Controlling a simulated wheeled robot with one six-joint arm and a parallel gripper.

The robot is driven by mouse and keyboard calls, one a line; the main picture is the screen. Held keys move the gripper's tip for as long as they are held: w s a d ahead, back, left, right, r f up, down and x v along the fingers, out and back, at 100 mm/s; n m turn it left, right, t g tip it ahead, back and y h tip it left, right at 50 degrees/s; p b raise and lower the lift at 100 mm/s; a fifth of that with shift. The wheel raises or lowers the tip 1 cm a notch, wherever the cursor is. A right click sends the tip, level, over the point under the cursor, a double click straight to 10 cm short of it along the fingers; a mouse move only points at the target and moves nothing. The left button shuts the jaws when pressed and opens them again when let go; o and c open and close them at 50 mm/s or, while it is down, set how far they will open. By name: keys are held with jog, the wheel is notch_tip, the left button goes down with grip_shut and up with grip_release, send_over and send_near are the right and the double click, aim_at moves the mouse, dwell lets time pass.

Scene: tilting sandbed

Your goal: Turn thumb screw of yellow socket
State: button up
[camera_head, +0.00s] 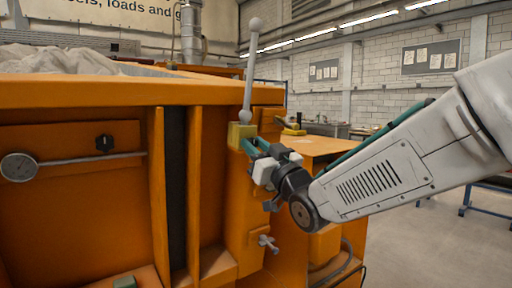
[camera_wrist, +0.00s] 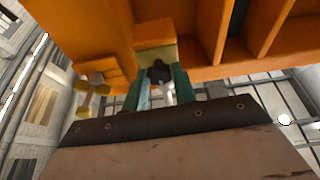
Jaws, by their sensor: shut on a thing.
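The yellow socket (camera_head: 241,136) is fixed to the orange sandbed's corner post. A pale rod (camera_head: 250,75) with a ball on top stands up from it, slightly tilted. My gripper (camera_head: 254,147) reaches in from the right, its teal fingers at the socket's near right side. In the wrist view my gripper (camera_wrist: 160,90) has one finger on each side of a black thumb screw (camera_wrist: 159,72), in front of the yellowish socket (camera_wrist: 158,50). It is shut on the screw. The screw is hidden behind the fingers in the head view.
The orange sandbed (camera_head: 90,94) fills the left, with grey sand on top. A T-handled screw (camera_head: 268,243) sits below my gripper. Open floor (camera_head: 430,250) lies at right.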

jog(key=shift+f, duration=0.15)
jog(key=o, duration=0.9)
jog(key=v, duration=0.7)
jog(key=shift+s+d+f, duration=0.1)
jog(key=shift+s+d, duration=0.05)
jog(key=shift+s, duration=0.15)
